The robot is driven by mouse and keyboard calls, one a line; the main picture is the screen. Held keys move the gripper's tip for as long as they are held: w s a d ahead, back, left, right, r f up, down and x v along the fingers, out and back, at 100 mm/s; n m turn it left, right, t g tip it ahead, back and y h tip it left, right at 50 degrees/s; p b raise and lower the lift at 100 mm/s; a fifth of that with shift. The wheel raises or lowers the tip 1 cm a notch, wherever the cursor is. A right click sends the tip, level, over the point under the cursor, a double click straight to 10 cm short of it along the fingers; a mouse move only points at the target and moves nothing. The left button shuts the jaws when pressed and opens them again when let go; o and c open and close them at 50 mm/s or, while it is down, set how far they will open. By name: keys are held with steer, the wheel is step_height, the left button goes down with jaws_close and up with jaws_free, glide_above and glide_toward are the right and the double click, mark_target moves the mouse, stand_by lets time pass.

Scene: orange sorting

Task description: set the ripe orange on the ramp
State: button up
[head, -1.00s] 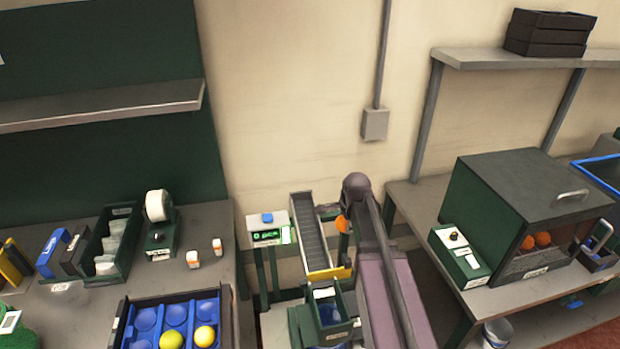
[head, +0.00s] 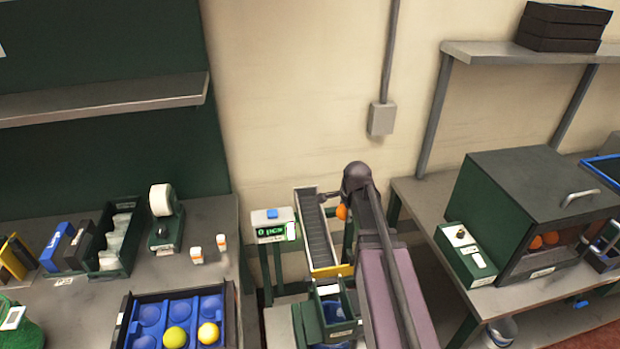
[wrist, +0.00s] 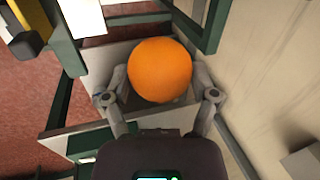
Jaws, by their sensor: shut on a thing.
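The ripe orange (wrist: 160,70) is between the fingers of my gripper (wrist: 160,92), which is shut on it in the wrist view. In the head view the orange (head: 342,212) shows just right of the ramp's upper part, partly hidden by my arm. The ramp (head: 317,232) is a dark sloping roller chute with pale side walls and a yellow lower end (head: 331,271). The fingertips are hidden in the head view. I cannot tell how high the orange is above the ramp.
A counter box (head: 272,231) reading 0 stands left of the ramp. A green bin (head: 336,322) sits below the ramp's lower end. A blue tray (head: 222,300) with yellowish fruit is on the left bench. A dark cabinet (head: 520,200) holding oranges stands at right.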

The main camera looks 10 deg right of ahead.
steer(key=w+a+r+n+p, duration=0.1)
steer(key=w+a+r+p, duration=0.3)
steer(key=w+a, duration=0.5)
steer(key=w+r, duration=0.1)
steer(key=w, duration=0.2)
steer(key=shift+a+p, duration=0.2)
steer(key=shift+p, duration=0.2)
steer(key=shift+s, duration=0.1)
step_height(320, 180, down, 8)
steer(key=b, duration=0.7)
steer(key=shift+r+b, duration=0.2)
steer(key=shift+b, duration=0.2)
steer(key=o, duration=1)
steer(key=shift+o, duration=0.2)
